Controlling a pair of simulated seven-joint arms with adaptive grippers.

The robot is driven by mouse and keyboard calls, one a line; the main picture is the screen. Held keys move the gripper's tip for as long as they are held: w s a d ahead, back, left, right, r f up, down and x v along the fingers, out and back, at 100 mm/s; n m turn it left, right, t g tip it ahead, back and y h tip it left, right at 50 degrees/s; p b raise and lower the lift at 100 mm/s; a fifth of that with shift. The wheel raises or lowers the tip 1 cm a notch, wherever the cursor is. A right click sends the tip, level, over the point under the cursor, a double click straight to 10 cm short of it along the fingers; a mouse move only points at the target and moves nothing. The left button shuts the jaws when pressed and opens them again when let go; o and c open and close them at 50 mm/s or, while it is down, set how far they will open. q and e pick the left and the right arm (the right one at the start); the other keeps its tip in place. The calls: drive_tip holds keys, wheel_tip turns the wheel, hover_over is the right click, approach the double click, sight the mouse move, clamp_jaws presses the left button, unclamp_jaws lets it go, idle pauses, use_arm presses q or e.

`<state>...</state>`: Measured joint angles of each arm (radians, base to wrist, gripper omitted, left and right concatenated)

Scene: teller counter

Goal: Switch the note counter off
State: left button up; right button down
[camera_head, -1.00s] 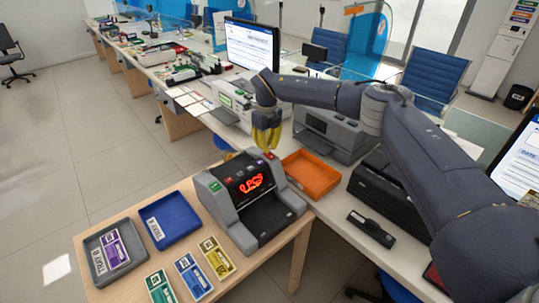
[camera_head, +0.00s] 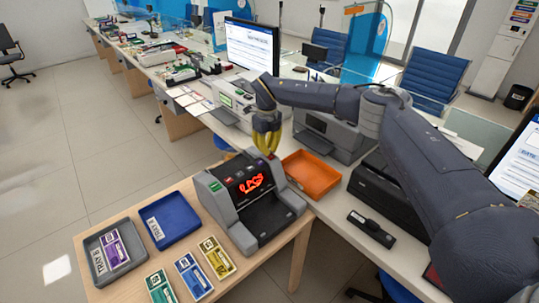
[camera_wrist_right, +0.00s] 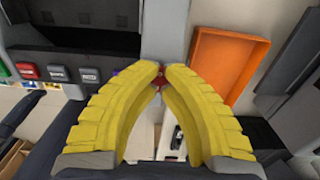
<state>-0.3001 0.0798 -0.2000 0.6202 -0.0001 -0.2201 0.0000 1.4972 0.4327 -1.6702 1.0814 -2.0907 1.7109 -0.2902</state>
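The grey note counter (camera_head: 250,200) stands on the wooden table, with red characters lit on its dark display (camera_head: 250,184). Coloured buttons run along its upper panel. My right gripper (camera_head: 268,156) has yellow fingers, points down and is over the counter's back right corner. Red, grey and green buttons (camera_wrist_right: 58,73) show at the left there. My left gripper is not in view.
An orange tray (camera_head: 311,174) lies right of the counter. A blue tray (camera_head: 168,220) and a grey tray (camera_head: 111,262) are at the left, with banknote bundles (camera_head: 193,276) in front. A printer (camera_head: 333,138) and monitor (camera_head: 252,43) stand behind.

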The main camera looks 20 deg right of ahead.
drive_tip(key=shift+f, duration=0.65)
idle(0.3)
drive_tip(key=shift+r, duration=0.1)
drive_tip(key=shift+r, duration=3.45)
